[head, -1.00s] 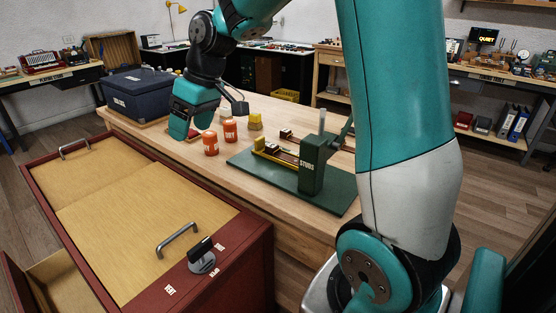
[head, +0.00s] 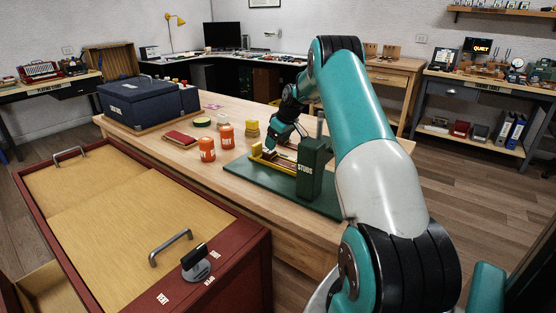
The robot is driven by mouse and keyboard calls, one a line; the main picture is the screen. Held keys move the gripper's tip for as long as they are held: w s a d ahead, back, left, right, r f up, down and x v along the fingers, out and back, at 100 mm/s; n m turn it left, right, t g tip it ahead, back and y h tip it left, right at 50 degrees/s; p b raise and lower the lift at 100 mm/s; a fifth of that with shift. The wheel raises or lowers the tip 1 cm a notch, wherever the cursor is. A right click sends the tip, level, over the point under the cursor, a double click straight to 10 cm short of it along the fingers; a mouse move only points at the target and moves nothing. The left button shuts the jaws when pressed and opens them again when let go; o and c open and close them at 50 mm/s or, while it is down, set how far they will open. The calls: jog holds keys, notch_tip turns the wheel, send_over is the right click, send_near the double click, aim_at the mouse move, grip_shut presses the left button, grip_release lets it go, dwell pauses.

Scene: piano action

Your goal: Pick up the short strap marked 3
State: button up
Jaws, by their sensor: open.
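I cannot make out the short strap marked 3 in the head view; small parts near my gripper are too small to read or are covered by my arm. My gripper (head: 275,149) is open, low over the back of the green stand (head: 238,170) on the wooden bench. Beside it are a yellow bar and small brown wooden parts (head: 276,162) on the stand. I cannot tell whether my fingers touch anything.
The dark green post marked STUDS (head: 313,171) stands close to my gripper. Two orange pots (head: 207,149) (head: 227,137), a yellow block (head: 250,128), a red book (head: 180,139) and a blue case (head: 140,103) stand to the left. A red cabinet (head: 255,250) is in front.

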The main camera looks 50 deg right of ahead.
aim_at(286, 161)
jog(key=x, duration=0.3)
jog(key=p+x, duration=0.1)
jog(key=x, duration=0.1)
jog(key=shift+w+a+f, duration=0.1)
jog(key=shift+a, duration=0.3)
jog(key=shift+c, duration=0.2)
jog(key=c, duration=1.1)
jog(key=shift+o, duration=0.2)
